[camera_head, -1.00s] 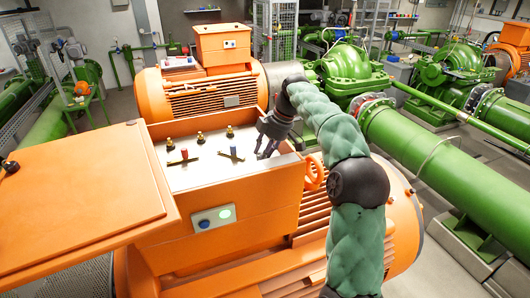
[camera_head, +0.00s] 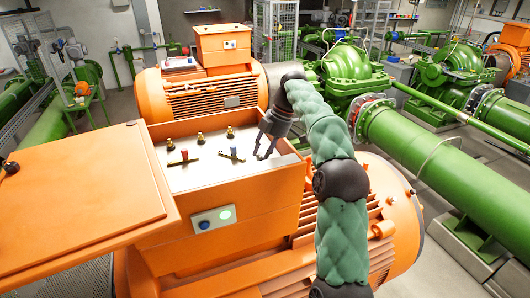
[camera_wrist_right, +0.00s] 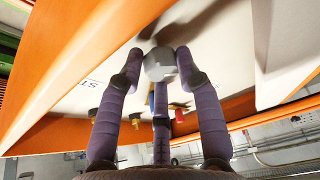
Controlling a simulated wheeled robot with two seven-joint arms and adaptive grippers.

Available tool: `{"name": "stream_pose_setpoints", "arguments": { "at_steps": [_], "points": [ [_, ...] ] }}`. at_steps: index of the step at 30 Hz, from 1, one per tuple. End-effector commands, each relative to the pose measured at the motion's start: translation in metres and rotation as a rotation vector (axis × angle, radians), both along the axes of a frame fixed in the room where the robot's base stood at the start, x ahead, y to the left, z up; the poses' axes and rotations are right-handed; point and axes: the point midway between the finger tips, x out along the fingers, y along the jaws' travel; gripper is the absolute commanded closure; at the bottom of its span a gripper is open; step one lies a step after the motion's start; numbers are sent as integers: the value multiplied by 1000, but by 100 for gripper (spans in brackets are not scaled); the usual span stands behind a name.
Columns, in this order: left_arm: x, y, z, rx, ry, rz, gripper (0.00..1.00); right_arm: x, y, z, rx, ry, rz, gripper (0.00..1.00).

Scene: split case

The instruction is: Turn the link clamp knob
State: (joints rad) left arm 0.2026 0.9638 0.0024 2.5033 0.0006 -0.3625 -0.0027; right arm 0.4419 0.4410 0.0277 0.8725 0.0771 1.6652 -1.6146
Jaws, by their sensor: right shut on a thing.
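The open orange terminal box (camera_head: 230,192) has a pale panel inside. My right gripper (camera_head: 265,154) reaches down into its right side, with its fingers near the panel. In the right wrist view, the purple fingers of my right gripper (camera_wrist_right: 160,62) are closed around a grey faceted knob (camera_wrist_right: 157,65), which I take as the clamp knob. The knob is hidden in the head view. A brass bar with a red part (camera_head: 185,156) and one with a blue part (camera_head: 234,154) lie on the panel to the left of the gripper. My left gripper is not in view.
Several brass terminals (camera_head: 200,138) stand along the back of the panel. The box's orange lid (camera_head: 80,195) hangs open to the left. A button box (camera_head: 213,218) is on the front wall. A large orange motor (camera_head: 375,225) is under the right arm.

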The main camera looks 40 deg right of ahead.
Motion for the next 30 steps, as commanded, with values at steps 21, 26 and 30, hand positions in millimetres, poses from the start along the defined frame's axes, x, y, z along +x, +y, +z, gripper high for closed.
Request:
{"name": "stream_pose_setpoints", "arguments": {
  "at_steps": [21, 26, 30],
  "points": [
    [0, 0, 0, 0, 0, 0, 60, 0, -3, 9, -1, -5, -2, 44],
    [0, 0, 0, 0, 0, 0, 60, -3, -9, 29, -2, -6, -3, 44],
    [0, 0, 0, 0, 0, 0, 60, -6, -15, 46, -1, -6, -1, 44]
  ]
}}
